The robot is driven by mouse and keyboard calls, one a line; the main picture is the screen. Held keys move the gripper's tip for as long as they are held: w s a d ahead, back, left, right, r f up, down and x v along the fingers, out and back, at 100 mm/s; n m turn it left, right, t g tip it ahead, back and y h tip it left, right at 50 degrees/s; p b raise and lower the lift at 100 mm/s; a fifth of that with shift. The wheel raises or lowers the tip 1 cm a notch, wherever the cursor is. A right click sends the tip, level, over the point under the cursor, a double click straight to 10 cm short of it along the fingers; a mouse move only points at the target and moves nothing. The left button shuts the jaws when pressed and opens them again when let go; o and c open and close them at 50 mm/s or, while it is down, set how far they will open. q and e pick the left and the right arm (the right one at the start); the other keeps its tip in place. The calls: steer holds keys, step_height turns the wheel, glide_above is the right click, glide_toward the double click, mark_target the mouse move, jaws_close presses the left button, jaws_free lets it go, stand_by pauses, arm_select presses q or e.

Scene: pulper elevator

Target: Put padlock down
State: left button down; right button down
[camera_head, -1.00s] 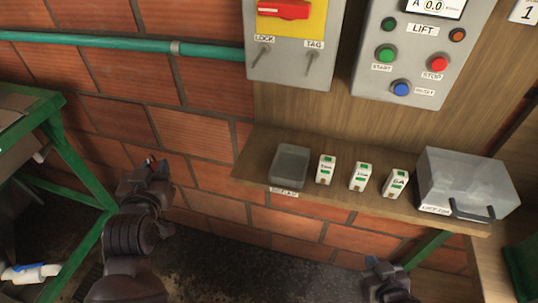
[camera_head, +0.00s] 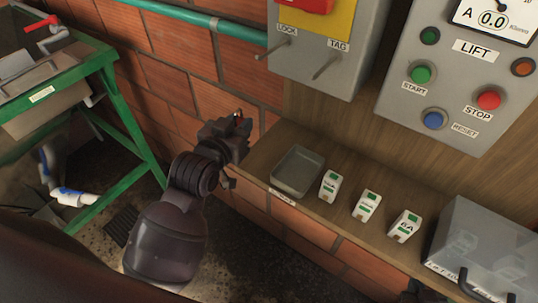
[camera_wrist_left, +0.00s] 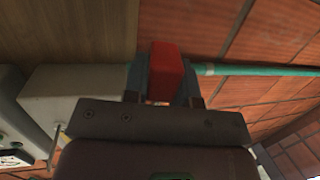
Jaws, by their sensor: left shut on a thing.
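My left gripper (camera_head: 240,124) is shut on the red padlock, beside the left end of the wooden shelf (camera_head: 268,150). My right gripper (camera_head: 425,290) shows only partly at the bottom edge, dark and unclear.
Several small white-and-green labelled boxes (camera_head: 367,205) stand right of the tray. A clear lidded box (camera_head: 485,250) is at the shelf's right. The grey LOCK/TAG box (camera_head: 310,65) and lift panel (camera_head: 455,90) hang above. A green-framed table (camera_head: 100,75) is at left.

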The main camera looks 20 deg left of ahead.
arm_select(q)
steer(key=w+d+r+m+g+h, duration=0.1)
steer(key=d+r+m+h, duration=0.1)
steer(key=d+m+h, duration=0.15)
steer(key=m+g+h+b, duration=0.2)
steer(key=m+g+h, duration=0.1)
steer(key=h, duration=0.2)
glide_above(263, 157)
step_height(263, 157, down, 5)
steer(key=shift+f, duration=0.45)
step_height(263, 157, down, 3)
steer(key=shift+f, duration=0.2)
arm_select(e)
steer(key=shift+w+d+f, duration=0.1)
steer(key=shift+d+f, duration=0.05)
steer(key=shift+f, duration=0.4)
steer(key=shift+w+d+f, duration=0.1)
steer(key=shift+d+f, duration=0.05)
steer(key=shift+f, duration=0.35)
arm_select(q)
steer(key=shift+f, duration=0.1)
steer(key=c, duration=0.9)
jaws_free()
arm_select(e)
steer(key=shift+s+f, duration=0.15)
steer(key=shift+s, duration=0.05)
